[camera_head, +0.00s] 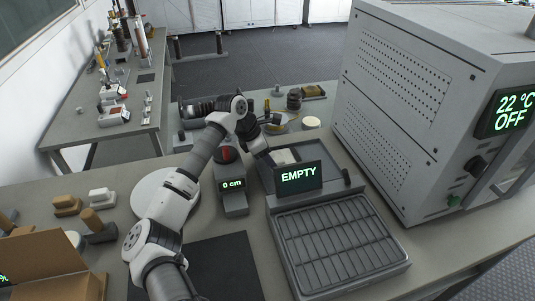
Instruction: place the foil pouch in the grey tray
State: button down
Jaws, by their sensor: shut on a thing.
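My gripper (262,150) is at the end of my arm, pointing down just left of and behind the "EMPTY" display. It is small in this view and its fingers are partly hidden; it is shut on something. A pale, flat thing (284,156) shows right beside the gripper, partly covered by the display; it may be the foil pouch, but I cannot tell its material or whether it touches the fingers. A grey tray (342,244) with a gridded floor lies in front of the display, and its cells look empty.
The "EMPTY" display (298,176) stands at the tray's back edge. A device reading "0 cm" (233,185) is left of it. A large grey oven (425,110) reading "22 °C OFF" stands on the right. A dark mat (215,268) lies left of the tray. Cardboard (50,262) is at lower left.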

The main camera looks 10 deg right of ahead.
jog(key=shift+f, duration=0.15)
jog(key=c, duration=0.6)
grip_release()
jog(key=shift+o, duration=0.2)
jog(key=shift+r, duration=0.25)
jog(key=b+v, duration=0.4)
jog(key=v, duration=0.8)
